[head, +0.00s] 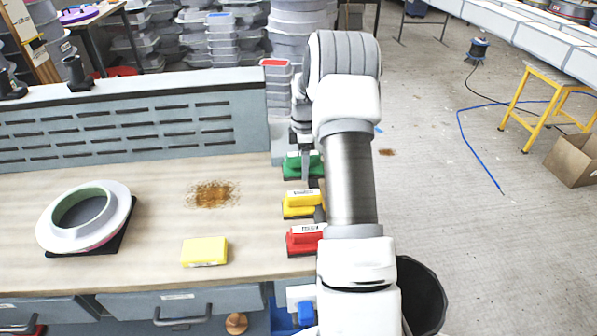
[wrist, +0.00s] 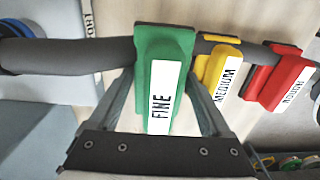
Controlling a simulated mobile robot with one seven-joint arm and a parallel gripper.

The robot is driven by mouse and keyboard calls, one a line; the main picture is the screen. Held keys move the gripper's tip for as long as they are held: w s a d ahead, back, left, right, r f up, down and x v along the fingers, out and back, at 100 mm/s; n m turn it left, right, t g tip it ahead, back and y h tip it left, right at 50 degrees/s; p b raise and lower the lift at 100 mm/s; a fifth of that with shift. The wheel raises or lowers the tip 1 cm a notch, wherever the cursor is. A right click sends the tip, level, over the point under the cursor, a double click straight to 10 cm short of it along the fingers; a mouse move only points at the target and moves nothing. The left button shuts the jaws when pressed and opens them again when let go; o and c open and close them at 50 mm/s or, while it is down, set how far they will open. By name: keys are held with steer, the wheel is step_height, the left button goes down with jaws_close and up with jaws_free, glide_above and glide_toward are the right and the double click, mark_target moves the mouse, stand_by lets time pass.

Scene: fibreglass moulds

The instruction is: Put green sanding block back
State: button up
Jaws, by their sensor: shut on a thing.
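The green sanding block (head: 291,166), labelled FINE, is at the right edge of the workbench, partly hidden by my arm in the head view. In the wrist view the green block (wrist: 152,50) fills the space between my two fingers. My gripper (wrist: 160,82) is shut on it; in the head view my gripper (head: 305,160) reaches down from above. A dark bar (wrist: 70,55) runs behind the block; I cannot tell whether the block touches it. The yellow block (wrist: 215,70), labelled MEDIUM, and the red block (wrist: 280,75), labelled ROUGH, stand in line beside it.
On the workbench (head: 150,265) are a white ring-shaped mould (head: 55,235), a yellow sponge-like block (head: 204,252) and a brown stain (head: 212,194). A slotted grey panel (head: 130,125) stands behind. A black bin (head: 420,290) is at the bench's right. Bare bench lies left of the blocks.

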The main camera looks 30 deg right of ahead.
mark_target(298, 162)
steer(key=w+f, duration=0.2)
steer(key=w, duration=0.1)
steer(key=shift+d, duration=0.2)
steer(key=shift+f, duration=2.15)
steer(key=o, duration=1.1)
steer(key=shift+r, duration=0.1)
